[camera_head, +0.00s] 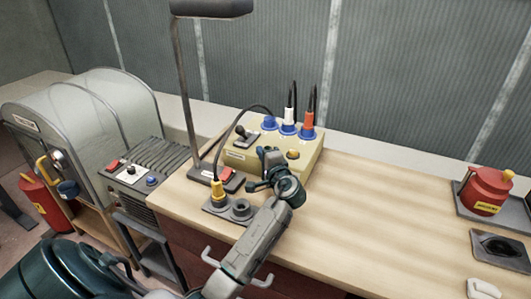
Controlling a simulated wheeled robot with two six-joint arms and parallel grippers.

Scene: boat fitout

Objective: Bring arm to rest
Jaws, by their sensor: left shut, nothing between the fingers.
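My left arm comes in from the bottom left and reaches over the wooden workbench (390,215). My left gripper (266,168) is shut and empty, just in front of the yellow box (310,166). It hides part of the box's front. The box carries a small lever, a blue cap, and white and red-orange plugs with dark leads standing in blue sockets. I cannot tell whether the gripper touches the box. My right gripper is not in view.
A yellow plug (217,190) with a dark cable stands in a socket plate beside my arm. A lamp post (185,90) rises behind it. A red canister (486,190) sits in a tray at the right. A clear-hooded machine (95,115) stands left. The bench's right middle is clear.

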